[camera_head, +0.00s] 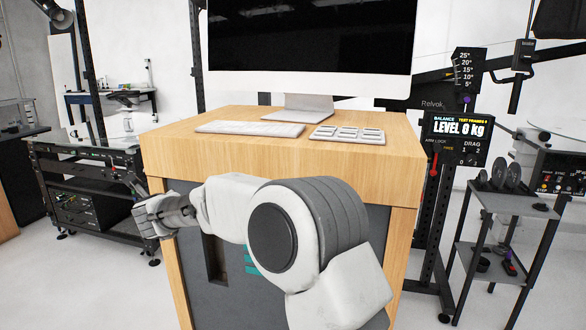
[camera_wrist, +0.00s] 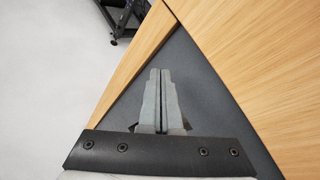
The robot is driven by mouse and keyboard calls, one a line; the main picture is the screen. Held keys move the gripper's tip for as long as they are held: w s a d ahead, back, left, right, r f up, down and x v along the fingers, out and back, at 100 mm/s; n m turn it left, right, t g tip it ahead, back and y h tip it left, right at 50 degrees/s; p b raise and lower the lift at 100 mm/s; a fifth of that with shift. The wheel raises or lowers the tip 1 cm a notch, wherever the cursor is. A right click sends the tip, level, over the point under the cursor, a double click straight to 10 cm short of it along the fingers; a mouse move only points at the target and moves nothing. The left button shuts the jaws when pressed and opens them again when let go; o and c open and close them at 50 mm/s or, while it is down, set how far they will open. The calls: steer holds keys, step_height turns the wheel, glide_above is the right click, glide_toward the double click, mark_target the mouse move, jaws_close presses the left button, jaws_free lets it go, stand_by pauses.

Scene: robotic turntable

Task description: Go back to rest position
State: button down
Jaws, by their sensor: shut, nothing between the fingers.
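My gripper shows in the wrist view (camera_wrist: 160,75) with its two grey fingers together and nothing between them. Behind the fingers are a dark grey panel and light wood edges. In the head view my white arm reaches left across the front of the wooden desk, and my gripper (camera_head: 128,180) is at the desk's left front side, below the top. The fingertips are small there and lie against the dark rack behind, so their detail is hard to make out.
The wooden desk (camera_head: 290,155) carries a monitor (camera_head: 312,85), a keyboard (camera_head: 250,128) and a keypad (camera_head: 347,134). A dark equipment rack (camera_head: 90,190) stands left. A grey shelf cart (camera_head: 515,204) and a balance display (camera_head: 458,127) stand right. Pale floor is clear at lower left.

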steer(key=s+d+r+n+y, duration=0.2)
steer(key=s+d+r+n, duration=0.1)
steer(key=d+r+n, duration=0.5)
steer(key=s+d+r+n+g, duration=0.2)
steer(key=s+d+r+n, duration=0.1)
steer(key=s+d+n, duration=0.6)
steer(key=s+d+f+n+g+h, duration=0.2)
steer(key=s+d+f+n+h, duration=0.3)
steer(key=s+d, duration=0.85)
steer(key=s+d+f+n+g+h, duration=0.25)
steer(key=s+d+f, duration=0.35)
steer(key=s+d, duration=0.7)
step_height(320, 180, up, 19)
steer(key=d+n+p, duration=0.1)
steer(key=d+p, duration=0.1)
steer(key=p, duration=1.7)
steer(key=shift+f+g+p, duration=0.2)
steer(key=shift+g+p, duration=0.1)
steer(key=shift+g, duration=0.05)
steer(key=shift+s+y, duration=0.1)
steer(key=shift+y, duration=0.15)
